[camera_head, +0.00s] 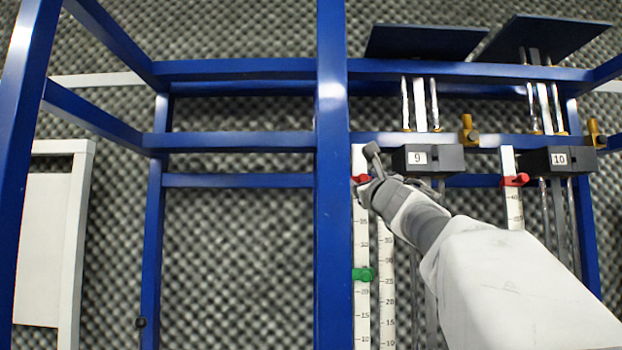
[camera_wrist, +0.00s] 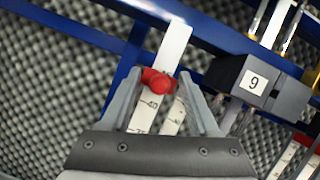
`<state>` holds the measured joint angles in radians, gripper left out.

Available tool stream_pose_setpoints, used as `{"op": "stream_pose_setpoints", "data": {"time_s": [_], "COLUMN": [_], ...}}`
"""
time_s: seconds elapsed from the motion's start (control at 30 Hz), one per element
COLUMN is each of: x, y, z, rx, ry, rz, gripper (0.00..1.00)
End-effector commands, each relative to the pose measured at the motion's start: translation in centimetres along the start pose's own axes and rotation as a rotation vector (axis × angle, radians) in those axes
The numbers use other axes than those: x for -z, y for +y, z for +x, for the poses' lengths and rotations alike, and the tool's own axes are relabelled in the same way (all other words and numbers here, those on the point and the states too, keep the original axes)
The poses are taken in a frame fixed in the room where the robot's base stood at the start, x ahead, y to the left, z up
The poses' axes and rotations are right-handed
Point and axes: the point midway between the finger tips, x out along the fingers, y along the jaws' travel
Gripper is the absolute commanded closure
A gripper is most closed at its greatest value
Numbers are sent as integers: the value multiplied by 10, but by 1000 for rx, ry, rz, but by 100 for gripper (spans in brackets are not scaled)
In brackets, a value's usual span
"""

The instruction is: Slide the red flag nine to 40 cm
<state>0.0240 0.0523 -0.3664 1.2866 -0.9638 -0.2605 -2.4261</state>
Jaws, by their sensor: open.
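The red flag (camera_head: 359,179) sits high on the left white scale (camera_head: 361,305), left of the black block marked 9 (camera_head: 427,158). In the wrist view the red flag (camera_wrist: 159,80) lies between the two spread fingers of my gripper (camera_wrist: 160,74). The printed 40 shows just below the flag; the exact reading of its pointer is unclear. My gripper (camera_head: 374,163) is open at the flag in the head view and partly covers its right side. Whether a finger touches the flag cannot be told.
A green flag (camera_head: 362,274) sits lower on the same scale. Another red flag (camera_head: 515,180) is on the scale beside the block marked 10 (camera_head: 563,160). A blue upright (camera_head: 332,220) stands close left of the scale. The bay farther left is open.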

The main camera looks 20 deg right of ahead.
Motion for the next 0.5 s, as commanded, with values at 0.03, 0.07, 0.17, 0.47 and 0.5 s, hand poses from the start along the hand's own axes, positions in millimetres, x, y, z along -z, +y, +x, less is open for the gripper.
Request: {"op": "stream_pose_setpoints", "data": {"time_s": [0.03, 0.07, 0.17, 0.47, 0.5], "x": [0, 0, 0, 0, 0], "y": [0, 0, 0, 0, 0], "z": [0, 0, 0, 0, 0], "rx": [0, 0, 0, 0, 0], "ry": [0, 0, 0, 0, 0], "rz": [0, 0, 0, 0, 0], "gripper": [39, 41, 59, 100, 100]}}
